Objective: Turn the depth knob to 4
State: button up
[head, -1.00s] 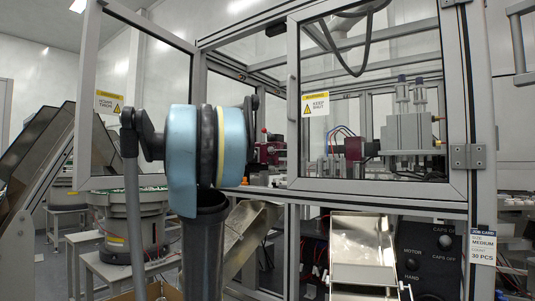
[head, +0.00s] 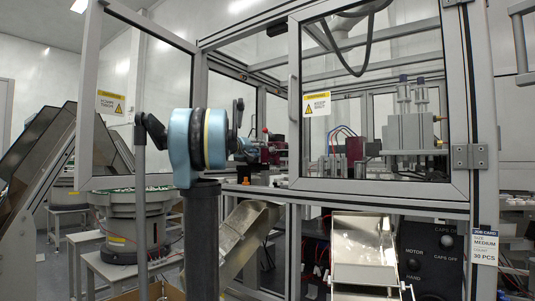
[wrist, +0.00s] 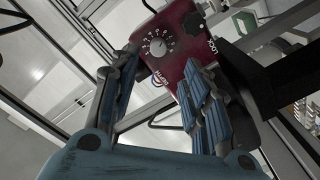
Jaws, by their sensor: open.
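The depth knob (wrist: 158,46) shows in the wrist view as a small round dial with a pale numbered scale around it, on the face of a dark red box (wrist: 180,28). Lettering, partly readable as "DEPTH", runs beside the scale. The setting is too small to read surely. My gripper (wrist: 162,66) is open, with one blue-padded finger on either side of the view. The knob shows beyond and between the fingertips, with nothing held. In the head view my arm reaches into the cell toward a red unit (head: 271,152); the knob cannot be made out there.
The framed clear door (head: 293,110) and its posts stand right of my arm. Another open panel (head: 92,120) stands at left. A black arm-like part (wrist: 265,75) sits right of the red box. A chute tray (head: 362,250) and a black control panel (head: 435,262) are below.

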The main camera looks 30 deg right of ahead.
aim_at(270, 149)
jog(key=x, duration=0.8)
jog(key=shift+w+d, duration=0.1)
jog(key=shift+d, duration=0.25)
grip_shut()
